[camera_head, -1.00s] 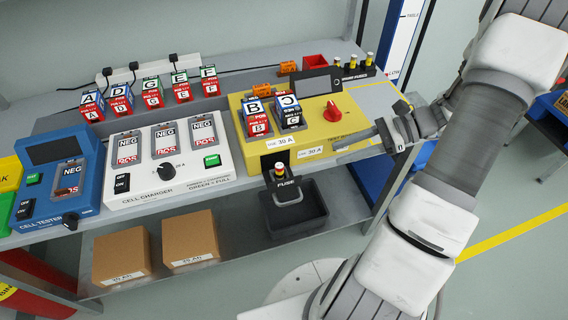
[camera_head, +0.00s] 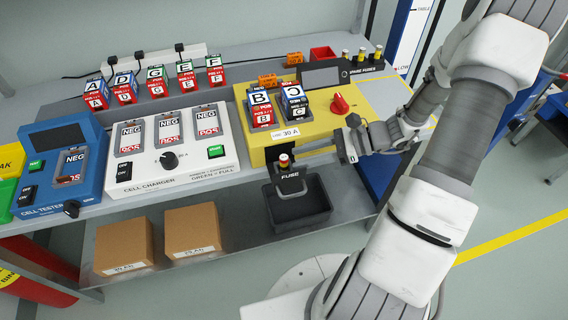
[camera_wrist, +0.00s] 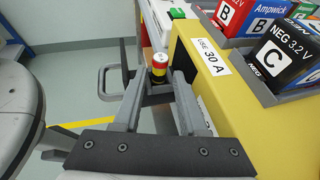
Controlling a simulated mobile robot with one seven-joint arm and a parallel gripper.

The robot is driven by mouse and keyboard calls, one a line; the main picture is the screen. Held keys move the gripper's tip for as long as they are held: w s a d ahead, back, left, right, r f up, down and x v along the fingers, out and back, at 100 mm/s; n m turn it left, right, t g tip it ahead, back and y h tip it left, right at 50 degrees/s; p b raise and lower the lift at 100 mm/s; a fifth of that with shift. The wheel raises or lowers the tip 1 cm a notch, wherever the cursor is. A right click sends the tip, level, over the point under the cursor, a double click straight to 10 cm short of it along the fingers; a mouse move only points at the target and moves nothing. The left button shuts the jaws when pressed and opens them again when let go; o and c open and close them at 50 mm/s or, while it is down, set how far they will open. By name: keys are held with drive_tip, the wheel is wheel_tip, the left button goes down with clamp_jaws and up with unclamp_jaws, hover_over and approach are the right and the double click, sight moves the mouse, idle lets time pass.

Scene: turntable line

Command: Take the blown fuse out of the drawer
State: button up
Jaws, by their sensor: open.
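The fuse (camera_head: 284,160), a small cylinder with a red top and a yellow band, stands upright in the pulled-out fuse drawer (camera_head: 290,184) at the front of the yellow test unit. The fuse (camera_wrist: 159,64) and the dark drawer (camera_wrist: 158,96) also show in the wrist view. My gripper (camera_head: 308,154) reaches in from the right, level with the fuse. In the wrist view my gripper (camera_wrist: 160,82) is open and empty, its fingers pointing at the fuse, which appears between and just beyond the tips. Contact cannot be made out.
The yellow unit (camera_head: 258,157) is close beside the right finger in the wrist view. A black bin (camera_head: 302,218) sits below the drawer. Spare fuses (camera_head: 362,55) stand at the back right. Cardboard boxes (camera_head: 192,232) are on the lower shelf.

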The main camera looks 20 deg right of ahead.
sight(285, 161)
drive_tip(key=x, duration=0.5)
drive_tip(key=shift+b, duration=0.3)
clamp_jaws()
